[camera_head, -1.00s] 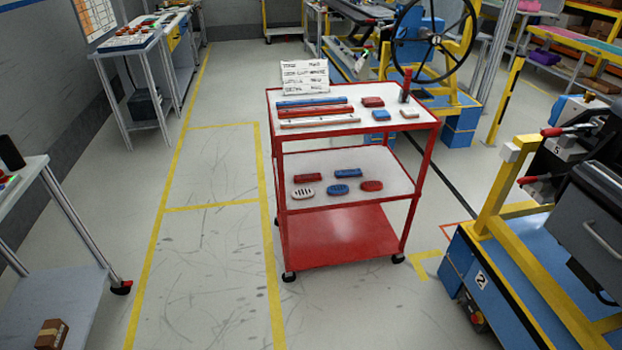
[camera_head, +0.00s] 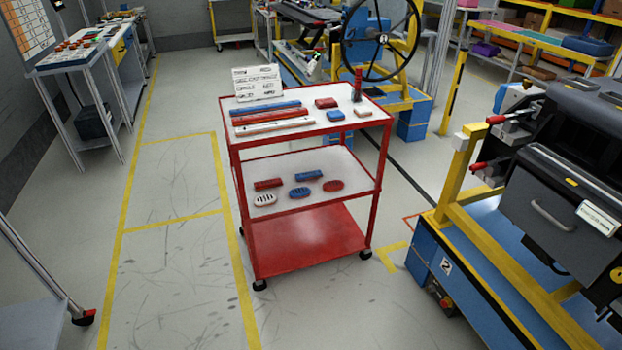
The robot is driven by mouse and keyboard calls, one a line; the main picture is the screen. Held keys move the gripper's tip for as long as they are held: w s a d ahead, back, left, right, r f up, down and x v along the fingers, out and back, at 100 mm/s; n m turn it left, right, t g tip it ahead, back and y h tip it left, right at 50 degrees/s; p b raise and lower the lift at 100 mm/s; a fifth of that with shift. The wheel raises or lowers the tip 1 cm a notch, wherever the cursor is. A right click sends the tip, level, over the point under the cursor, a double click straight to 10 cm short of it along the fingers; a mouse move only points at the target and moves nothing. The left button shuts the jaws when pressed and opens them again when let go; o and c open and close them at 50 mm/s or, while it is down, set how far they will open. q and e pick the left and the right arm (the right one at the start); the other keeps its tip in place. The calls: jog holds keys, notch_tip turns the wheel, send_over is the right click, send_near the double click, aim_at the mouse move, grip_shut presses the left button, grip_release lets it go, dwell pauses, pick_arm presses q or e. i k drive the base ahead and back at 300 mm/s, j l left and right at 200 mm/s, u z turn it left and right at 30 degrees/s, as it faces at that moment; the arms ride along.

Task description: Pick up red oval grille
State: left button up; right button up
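The red oval grille (camera_head: 333,185) lies on the middle shelf (camera_head: 350,168) of a red cart, near its front right. A blue oval grille (camera_head: 299,192) and a white oval grille (camera_head: 264,199) lie to its left in the same row. A red rectangular piece (camera_head: 268,184) and a blue rectangular piece (camera_head: 309,175) lie just behind them. Neither of my grippers is in view.
The cart's top shelf (camera_head: 300,128) holds long bars, small blocks, a sign (camera_head: 258,83) and an upright red-handled tool (camera_head: 357,84). A blue and yellow machine station (camera_head: 480,262) stands close on the right. Floor left of the cart (camera_head: 175,250) is clear.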

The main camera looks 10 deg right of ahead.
aim_at(336, 185)
jog(key=z, duration=2.55)
jog(key=u, duration=2.15)
jog(key=i+j, duration=0.25)
jog(key=j, duration=0.15)
jog(key=i+j+z, duration=0.15)
jog(key=i+j, duration=0.35)
jog(key=j, duration=0.25)
jog(key=i+j+z, duration=0.1)
jog(key=j, duration=0.3)
jog(key=i, duration=0.1)
